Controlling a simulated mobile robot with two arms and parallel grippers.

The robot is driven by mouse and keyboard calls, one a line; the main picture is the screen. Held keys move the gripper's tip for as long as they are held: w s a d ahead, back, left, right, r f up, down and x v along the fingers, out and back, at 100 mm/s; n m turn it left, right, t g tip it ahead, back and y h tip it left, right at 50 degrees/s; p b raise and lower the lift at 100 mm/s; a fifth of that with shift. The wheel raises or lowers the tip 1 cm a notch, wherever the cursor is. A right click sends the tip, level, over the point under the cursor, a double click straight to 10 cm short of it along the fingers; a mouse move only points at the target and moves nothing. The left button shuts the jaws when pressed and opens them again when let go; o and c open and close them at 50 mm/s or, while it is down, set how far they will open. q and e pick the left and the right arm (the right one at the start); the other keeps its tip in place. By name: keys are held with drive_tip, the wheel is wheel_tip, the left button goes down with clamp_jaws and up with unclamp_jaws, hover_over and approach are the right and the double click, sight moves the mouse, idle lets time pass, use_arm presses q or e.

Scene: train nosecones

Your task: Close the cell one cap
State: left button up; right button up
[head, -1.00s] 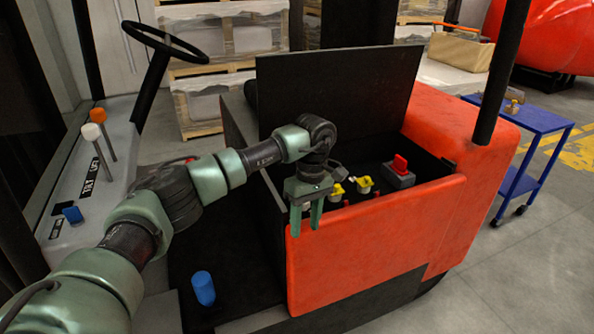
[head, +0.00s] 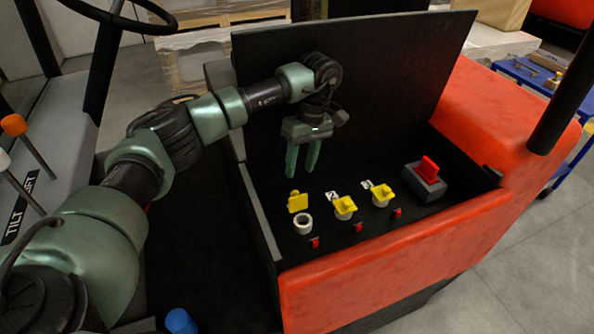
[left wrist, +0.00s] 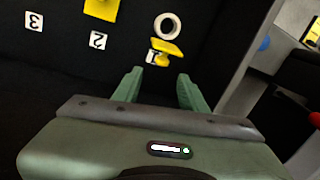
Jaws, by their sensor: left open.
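The cell one cap (head: 297,202) is yellow and stands flipped open behind its pale round filler neck (head: 303,224), whose hole is exposed. In the left wrist view the cap (left wrist: 167,48) shows beside the neck (left wrist: 167,25), partly covering the label "1". My left gripper (head: 301,172) is open and empty, fingers pointing down, above and behind the cap. In the left wrist view its fingertips (left wrist: 159,74) lie apart on the near side of the cap, not touching it. My right gripper is not in view.
The caps of cell two (head: 345,206) and cell three (head: 382,195) sit down on their necks. Small red parts (head: 358,227) lie in front. A grey block with a red handle (head: 427,180) stands right. The raised black lid (head: 390,75) is behind; the red body wall (head: 400,245) is in front.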

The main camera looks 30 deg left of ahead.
sight(295, 191)
use_arm(q)
drive_tip(key=f, duration=0.2)
drive_tip(key=s+f+p, duration=0.1)
drive_tip(key=shift+s+f, duration=0.2)
drive_tip(key=shift+f, duration=0.2)
drive_tip(key=shift+s+a+f+p, duration=0.1)
drive_tip(key=shift+f+p, duration=0.1)
drive_tip(key=shift+f, duration=0.4)
drive_tip(key=shift+a+f+p, duration=0.1)
drive_tip(key=shift+f+p, duration=0.05)
drive_tip(key=shift+f, duration=0.95)
drive_tip(key=shift+c, duration=0.3)
clamp_jaws()
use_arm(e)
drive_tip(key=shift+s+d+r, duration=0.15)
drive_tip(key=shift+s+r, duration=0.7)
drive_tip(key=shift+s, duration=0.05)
